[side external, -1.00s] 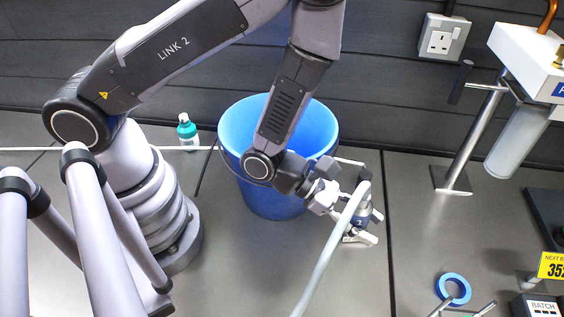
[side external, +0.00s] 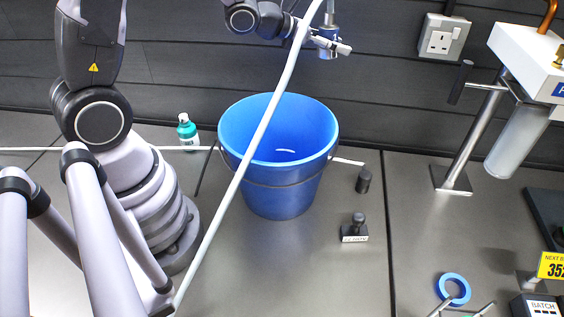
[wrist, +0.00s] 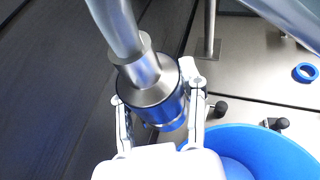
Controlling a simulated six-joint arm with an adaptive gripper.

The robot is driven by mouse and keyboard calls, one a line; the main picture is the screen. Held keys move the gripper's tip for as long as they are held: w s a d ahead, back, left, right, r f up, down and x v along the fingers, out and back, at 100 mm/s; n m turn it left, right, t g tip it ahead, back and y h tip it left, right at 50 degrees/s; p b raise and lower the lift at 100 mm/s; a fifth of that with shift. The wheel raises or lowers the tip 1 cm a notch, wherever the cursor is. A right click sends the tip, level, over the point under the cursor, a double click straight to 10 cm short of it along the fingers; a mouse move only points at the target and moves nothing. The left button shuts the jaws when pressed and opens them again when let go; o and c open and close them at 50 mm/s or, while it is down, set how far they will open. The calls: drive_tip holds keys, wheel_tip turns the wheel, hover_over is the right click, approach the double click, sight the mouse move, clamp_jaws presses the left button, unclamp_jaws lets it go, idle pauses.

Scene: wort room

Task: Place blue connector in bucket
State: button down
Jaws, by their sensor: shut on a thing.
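The connector is a metallic cylinder with a blue band, fixed to a grey hose. It shows in the wrist view (wrist: 160,105) and high in the side view (side external: 327,48). My gripper (side external: 328,40) is shut on it, with one finger on each side in the wrist view (wrist: 156,92). The blue bucket (side external: 272,198) stands upright on the worktop, with a visibly lit inner floor. My gripper is well above rim height, toward the bucket's right in the side view. In the wrist view the bucket (wrist: 262,140) lies at lower right, beside the connector.
The grey hose (side external: 250,163) crosses in front of the bucket. A small black cylinder (side external: 363,180) and a black-handled stamp (side external: 355,232) stand right of it. A metal post (side external: 468,140) and blue tape ring (side external: 454,288) are farther right.

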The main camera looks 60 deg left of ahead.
drive_tip(key=s+d+f+m+g+h, duration=0.1)
drive_tip(key=s+d+f+m+h, duration=0.15)
drive_tip(key=d, duration=0.35)
drive_tip(key=s+d+f+m+g+h, duration=0.1)
drive_tip(key=d+f, duration=0.3)
drive_tip(key=d, duration=0.3)
drive_tip(key=m+g+h, duration=0.4)
drive_tip(key=m+g, duration=0.2)
drive_tip(key=m, duration=0.1)
hover_over(328, 310)
wheel_tip(328, 310, down, 15)
drive_tip(key=shift+s+r+n, duration=0.1)
drive_tip(key=shift+r+n, duration=0.05)
drive_tip(key=shift+n, duration=0.1)
wheel_tip(328, 310, down, 10)
drive_tip(key=shift+r, duration=0.2)
drive_tip(key=shift+f, duration=0.15)
drive_tip(key=c, duration=0.6)
unclamp_jaws()
